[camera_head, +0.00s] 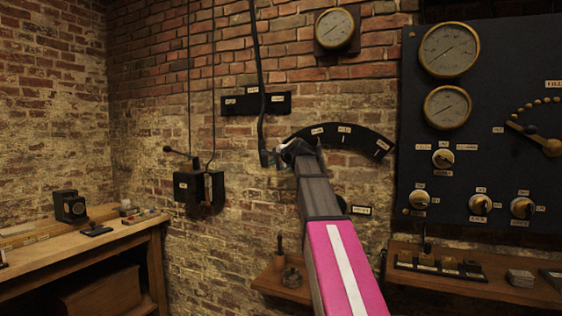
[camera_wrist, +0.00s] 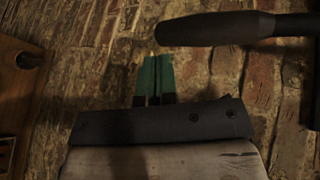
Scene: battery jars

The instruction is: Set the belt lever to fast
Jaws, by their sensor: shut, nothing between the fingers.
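A long dark lever (camera_head: 258,70) hangs down the brick wall, in front of a black plate (camera_head: 232,105) with small pale labels too small to read. Its lower end (camera_head: 265,157) is just left of my gripper (camera_head: 284,152). My gripper also shows in the wrist view (camera_wrist: 156,62), its two green-tipped fingers together and empty. A thick dark handle (camera_wrist: 215,28) lies across the top right there, apart from the fingertips. It looks like the lever's grip. I cannot tell which label the lever stands at.
A curved labelled plate (camera_head: 345,137) is behind my arm, which hides part of it. A black panel (camera_head: 480,110) with gauges and knobs stands right. A switch box (camera_head: 184,187) is left of the lever. A small shelf (camera_head: 268,282) is below; a wooden bench (camera_head: 125,232) is left.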

